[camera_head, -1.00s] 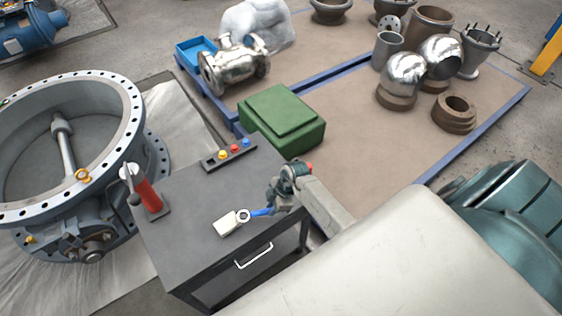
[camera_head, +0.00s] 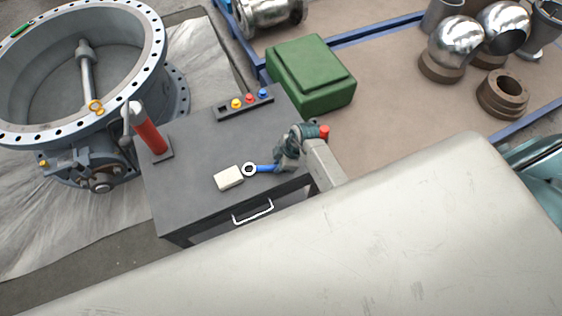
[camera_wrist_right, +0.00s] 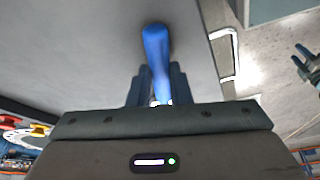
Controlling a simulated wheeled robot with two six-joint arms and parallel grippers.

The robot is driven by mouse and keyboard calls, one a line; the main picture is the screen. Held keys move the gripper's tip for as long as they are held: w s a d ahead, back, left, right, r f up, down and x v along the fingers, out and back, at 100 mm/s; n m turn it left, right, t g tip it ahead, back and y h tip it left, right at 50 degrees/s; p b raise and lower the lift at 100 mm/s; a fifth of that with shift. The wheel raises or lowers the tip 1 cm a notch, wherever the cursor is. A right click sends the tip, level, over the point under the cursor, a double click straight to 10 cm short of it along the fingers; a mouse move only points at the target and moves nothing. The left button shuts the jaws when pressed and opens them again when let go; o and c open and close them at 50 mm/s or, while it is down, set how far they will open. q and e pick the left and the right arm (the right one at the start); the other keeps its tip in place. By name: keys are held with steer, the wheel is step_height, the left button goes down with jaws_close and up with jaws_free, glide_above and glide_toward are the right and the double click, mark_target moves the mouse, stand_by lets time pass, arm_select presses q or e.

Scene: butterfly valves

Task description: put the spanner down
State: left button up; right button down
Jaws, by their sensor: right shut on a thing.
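The spanner (camera_head: 264,168) has a blue handle and a pale ring end. It shows over the grey cart top (camera_head: 190,195), with its ring end just right of a white block (camera_head: 228,179). I cannot tell whether it touches the top. My right gripper (camera_head: 279,164) is shut on the handle, near the cart's right edge. In the right wrist view the blue handle (camera_wrist_right: 156,52) stands out between the dark fingers (camera_wrist_right: 155,90), over a grey surface; the ring end is hidden there. My left gripper is not in view.
A red cylinder with a grey lever (camera_head: 149,133) stands on the cart's left side. A strip with coloured knobs (camera_head: 243,104) lies at its back. A green box (camera_head: 312,75) is behind, and a large flanged valve (camera_head: 70,130) stands left. The cart's middle is clear.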

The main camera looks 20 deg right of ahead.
steer(key=shift+a+f, duration=0.15)
steer(key=c, duration=1.3)
jaws_free()
steer(key=shift+d, duration=0.2)
steer(key=shift+a, duration=0.1)
steer(key=shift+r, duration=0.3)
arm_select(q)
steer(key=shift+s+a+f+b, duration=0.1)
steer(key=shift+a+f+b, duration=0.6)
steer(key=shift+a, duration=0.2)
arm_select(e)
steer(key=v, duration=1.2)
steer(key=shift+f, duration=0.1)
